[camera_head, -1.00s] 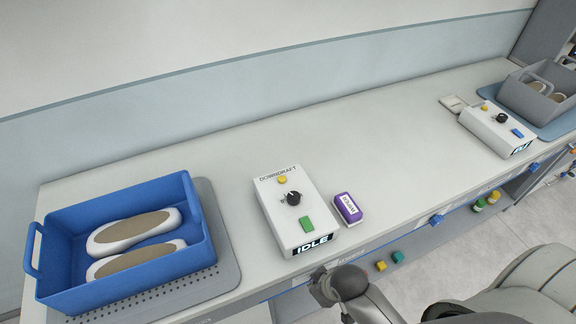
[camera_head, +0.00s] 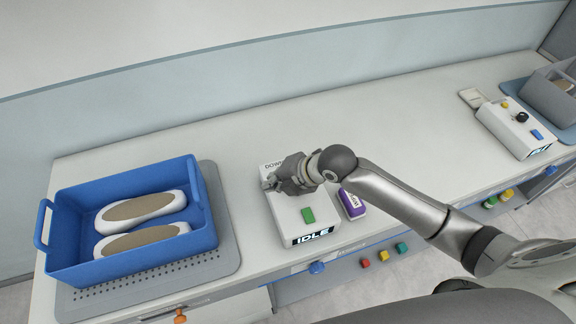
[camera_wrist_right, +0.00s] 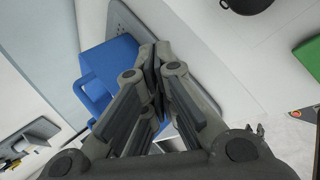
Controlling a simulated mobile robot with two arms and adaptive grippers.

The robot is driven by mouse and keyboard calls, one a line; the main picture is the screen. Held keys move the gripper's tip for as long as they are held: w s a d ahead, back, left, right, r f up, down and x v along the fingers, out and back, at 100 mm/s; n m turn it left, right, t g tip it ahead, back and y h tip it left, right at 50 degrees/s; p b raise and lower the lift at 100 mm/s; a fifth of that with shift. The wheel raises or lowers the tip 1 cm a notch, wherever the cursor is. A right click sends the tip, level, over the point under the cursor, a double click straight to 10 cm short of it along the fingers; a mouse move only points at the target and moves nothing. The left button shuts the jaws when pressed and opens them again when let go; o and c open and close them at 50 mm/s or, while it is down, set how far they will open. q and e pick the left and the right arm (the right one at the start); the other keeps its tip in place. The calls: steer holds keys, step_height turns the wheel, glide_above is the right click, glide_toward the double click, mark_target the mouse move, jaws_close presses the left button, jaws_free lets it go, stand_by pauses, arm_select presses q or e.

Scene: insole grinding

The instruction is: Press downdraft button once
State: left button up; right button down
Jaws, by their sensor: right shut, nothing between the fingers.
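The white downdraft control box (camera_head: 287,222) sits on the bench in the head view. Its green button (camera_head: 308,215) and a display reading IDLE (camera_head: 313,235) show at its near end. My right gripper (camera_head: 269,183) is shut and empty, over the far left part of the box, and hides the yellow button and the black knob there. In the right wrist view the shut fingertips (camera_wrist_right: 156,50) are in front of the blue bin, with the black knob (camera_wrist_right: 248,4) and green button (camera_wrist_right: 309,58) to the right. I cannot tell whether the fingertips touch the box. My left gripper is out of view.
A blue bin (camera_head: 208,229) with two insoles stands on a grey perforated mat (camera_head: 228,255) left of the box. A purple block (camera_head: 352,204) lies close to its right. A second control box (camera_head: 512,135) and a grey bin (camera_head: 550,97) stand far right. The bench between is clear.

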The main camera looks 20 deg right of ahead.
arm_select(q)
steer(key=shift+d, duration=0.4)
arm_select(e)
steer(key=w+d+r+n+t, duration=0.1)
steer(key=w+d+r+n, duration=0.4)
steer(key=w+d+n, duration=0.2)
steer(key=w, duration=0.2)
steer(key=shift+w+d, duration=0.2)
steer(key=shift+w, duration=0.15)
